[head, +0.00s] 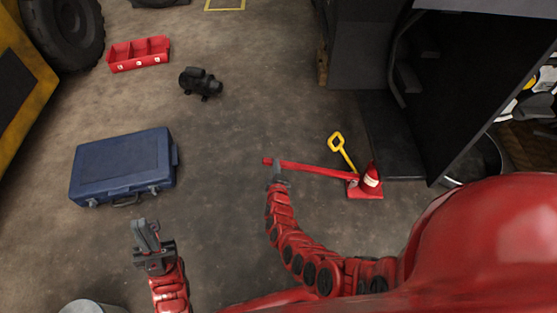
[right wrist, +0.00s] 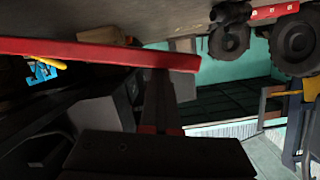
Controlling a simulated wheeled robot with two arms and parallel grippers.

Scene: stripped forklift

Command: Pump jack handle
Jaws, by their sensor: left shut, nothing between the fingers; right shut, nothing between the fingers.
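The long red jack handle (head: 315,169) reaches left, low over the floor, from a red base with a cone-like part (head: 368,183) that carries a white band. The handle's free end is at the left. My right gripper (head: 279,178) is shut and empty, with its tips at the handle near that free end. In the right wrist view the handle (right wrist: 100,52) crosses the upper left, right at the tips of the shut fingers (right wrist: 162,85). Whether they touch is not clear. My left gripper (head: 146,230) is shut and empty, far left of the handle.
A yellow loop-ended bar (head: 343,150) stands beside the red base. A blue case (head: 124,166), a black motor-like part (head: 201,82) and a red tray (head: 139,54) lie on the floor at left. The dark forklift body (head: 365,50) stands behind. Floor between case and handle is clear.

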